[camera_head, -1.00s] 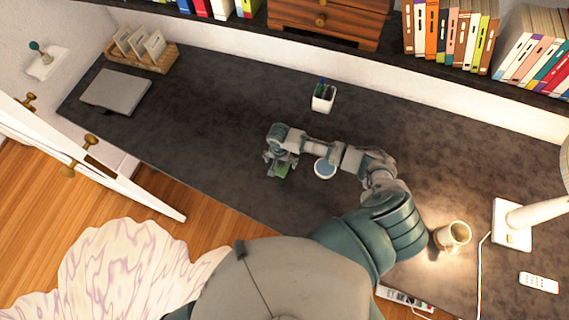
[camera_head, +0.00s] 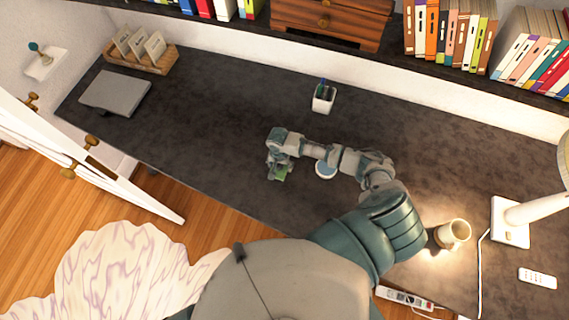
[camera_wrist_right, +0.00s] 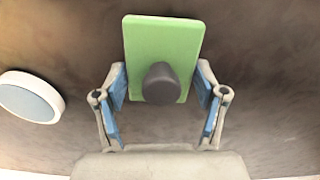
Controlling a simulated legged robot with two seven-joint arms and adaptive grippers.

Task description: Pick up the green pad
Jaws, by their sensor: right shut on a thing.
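The green pad (camera_wrist_right: 165,50) is a flat light-green rectangle with a dark grey round knob (camera_wrist_right: 161,83) on its face in the right wrist view. A small part of the pad (camera_head: 281,174) shows under my right gripper (camera_head: 278,172) in the head view, near the desk's front edge. In the right wrist view my right gripper (camera_wrist_right: 162,95) has its blue-padded fingers on both sides of the pad's near end, shut on it. I cannot tell whether the pad is clear of the desk. My left gripper is not in view.
A pen cup (camera_head: 324,99) stands behind. A mug (camera_head: 453,234) and lamp base (camera_head: 510,224) are right. The desk's left-middle is clear.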

